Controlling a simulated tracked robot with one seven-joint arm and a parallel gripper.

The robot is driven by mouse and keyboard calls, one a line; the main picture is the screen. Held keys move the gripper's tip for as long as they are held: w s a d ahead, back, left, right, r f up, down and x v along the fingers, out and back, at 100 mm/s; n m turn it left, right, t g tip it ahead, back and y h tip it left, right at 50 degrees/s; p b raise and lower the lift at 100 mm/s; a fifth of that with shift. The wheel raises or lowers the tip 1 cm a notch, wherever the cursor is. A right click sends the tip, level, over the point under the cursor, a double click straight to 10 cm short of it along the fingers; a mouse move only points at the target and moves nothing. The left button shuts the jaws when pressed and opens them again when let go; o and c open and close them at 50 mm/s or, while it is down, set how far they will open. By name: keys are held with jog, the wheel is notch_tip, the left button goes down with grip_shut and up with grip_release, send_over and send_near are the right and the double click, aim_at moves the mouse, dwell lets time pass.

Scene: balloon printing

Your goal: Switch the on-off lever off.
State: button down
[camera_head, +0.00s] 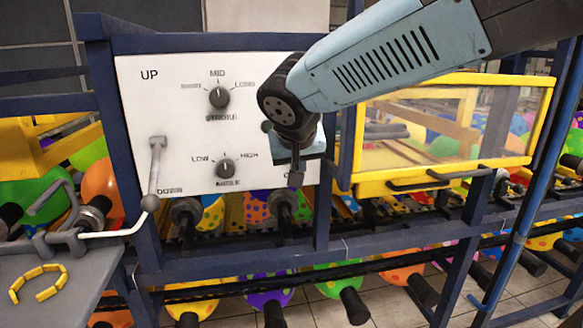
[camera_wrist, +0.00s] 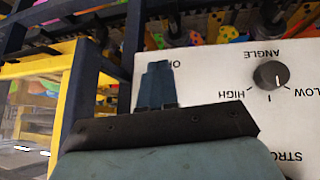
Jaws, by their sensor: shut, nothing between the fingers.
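The white control panel (camera_head: 190,110) stands upright ahead of me. My gripper (camera_head: 295,178) is at its lower right part, in front of the panel face; the wrist view shows its fingers (camera_wrist: 157,85) together, with nothing seen between them. Part of a label starting with "O" shows just beyond the fingertips in the wrist view and beside the gripper in the head view. The on-off lever cannot be made out; my gripper and wrist cover that part of the panel. Whether the fingers touch the lever or panel, I cannot tell.
A yellow-framed window box (camera_head: 440,130) stands to the right. Dark blue frame bars and balloons lie below.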

jog(key=shift+r, duration=0.7)
jog(key=shift+r, duration=0.1)
jog(key=s+f+v, duration=0.1)
jog(key=s+v, duration=0.1)
jog(key=v, duration=1.1)
jog(key=shift+s, duration=0.3)
jog(key=shift+d+f, duration=0.15)
